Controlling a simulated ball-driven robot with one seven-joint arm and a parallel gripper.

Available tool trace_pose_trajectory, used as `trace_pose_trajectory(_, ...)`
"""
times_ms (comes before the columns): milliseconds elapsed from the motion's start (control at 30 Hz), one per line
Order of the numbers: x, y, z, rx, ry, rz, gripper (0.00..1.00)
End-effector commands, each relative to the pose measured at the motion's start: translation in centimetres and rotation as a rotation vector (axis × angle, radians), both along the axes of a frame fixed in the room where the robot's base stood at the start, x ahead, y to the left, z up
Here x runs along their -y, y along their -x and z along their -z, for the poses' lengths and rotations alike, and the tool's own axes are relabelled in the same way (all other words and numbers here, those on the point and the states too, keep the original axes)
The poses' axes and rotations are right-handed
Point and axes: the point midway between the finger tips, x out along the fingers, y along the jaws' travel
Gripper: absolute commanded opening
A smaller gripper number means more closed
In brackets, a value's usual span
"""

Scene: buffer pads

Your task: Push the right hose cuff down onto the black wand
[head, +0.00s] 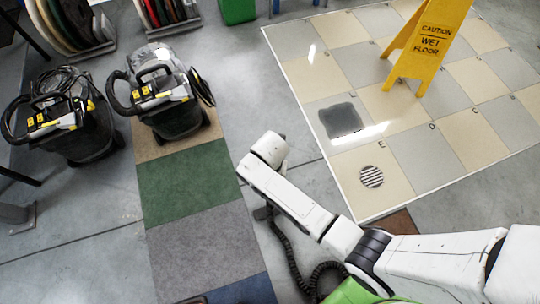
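Two dark carpet-cleaning machines stand at the upper left. The right machine (168,100) has a black looped hose or handle at its left and a dark coil at its right side. The left machine (66,118) has black tubing on top. I cannot make out a separate hose cuff or black wand on either. My white arm reaches in from the lower right and ends in a rounded joint near the middle. My gripper is not clearly visible. A small dark part shows beside my forearm, but I cannot tell what it is.
A black coiled hose or cable (300,268) lies below my arm. Carpet squares (185,180) run down the left middle. A tiled floor panel (420,130) at the right bears a yellow wet-floor sign (428,45), a dark patch (341,120) and a striped round disc (371,176). Pad racks (75,50) stand top left.

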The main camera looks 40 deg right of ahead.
Motion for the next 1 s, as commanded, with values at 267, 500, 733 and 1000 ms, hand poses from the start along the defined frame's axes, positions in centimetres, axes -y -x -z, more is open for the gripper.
trace_pose_trajectory(267, 0.00, -0.05, 0.03, 0.001, 0.000, 0.000, 0.02)
trace_pose_trajectory(500, 0.00, -0.05, 0.32, 0.001, 0.000, 0.000, 0.02)
trace_pose_trajectory(733, -0.01, -0.04, 0.39, 0.001, 0.000, 0.000, 0.02)
trace_pose_trajectory(1000, 0.00, -0.03, 0.40, 0.001, 0.000, 0.000, 0.70)
